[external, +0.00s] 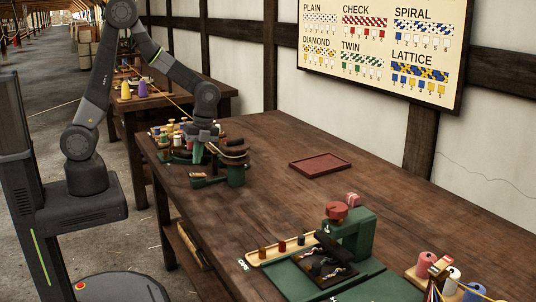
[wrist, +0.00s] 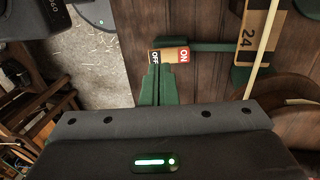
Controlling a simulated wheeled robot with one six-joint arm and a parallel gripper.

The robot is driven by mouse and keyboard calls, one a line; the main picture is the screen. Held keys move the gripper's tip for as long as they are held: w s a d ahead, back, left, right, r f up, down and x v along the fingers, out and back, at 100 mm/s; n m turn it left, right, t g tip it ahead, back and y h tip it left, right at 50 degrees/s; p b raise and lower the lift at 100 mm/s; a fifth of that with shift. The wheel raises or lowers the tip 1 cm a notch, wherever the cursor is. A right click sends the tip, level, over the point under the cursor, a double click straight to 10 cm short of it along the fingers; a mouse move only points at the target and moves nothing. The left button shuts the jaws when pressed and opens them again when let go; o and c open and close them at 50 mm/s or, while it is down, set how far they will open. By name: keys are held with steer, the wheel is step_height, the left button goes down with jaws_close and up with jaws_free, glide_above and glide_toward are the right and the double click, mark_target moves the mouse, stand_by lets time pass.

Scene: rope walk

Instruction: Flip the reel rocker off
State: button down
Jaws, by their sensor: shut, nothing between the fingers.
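The reel rocker (wrist: 169,54) is a small wooden-coloured bar, with a black OFF label at its left end and a red ON label at its right end in the wrist view. In the external view it shows as a small reddish patch (external: 197,174) on a green mount near the table's left edge. My gripper (wrist: 157,68) is shut and empty, with its green fingers pointing at the OFF end. The fingertips overlap the lower edge of that end; I cannot tell whether they touch it. I cannot tell which end is pressed down.
A green reel machine (external: 236,172) stands right beside the rocker, with a plate marked 24 (wrist: 248,40) and a pale rope next to it. Several spools (external: 172,134) stand behind. A red tray (external: 320,163) lies farther right. The table middle is clear.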

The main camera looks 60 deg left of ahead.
mark_target(198, 175)
steer(key=shift+x, duration=1.7)
steer(key=s+f+t+b, duration=0.1)
steer(key=b, duration=0.2)
steer(key=shift+f+t, duration=0.2)
steer(key=shift+t, duration=0.2)
steer(key=shift+s+r+p, duration=0.1)
steer(key=shift+r+p, duration=0.2)
steer(key=shift+f, duration=0.1)
steer(key=shift+w+a, duration=0.1)
steer(key=shift+w, duration=0.85)
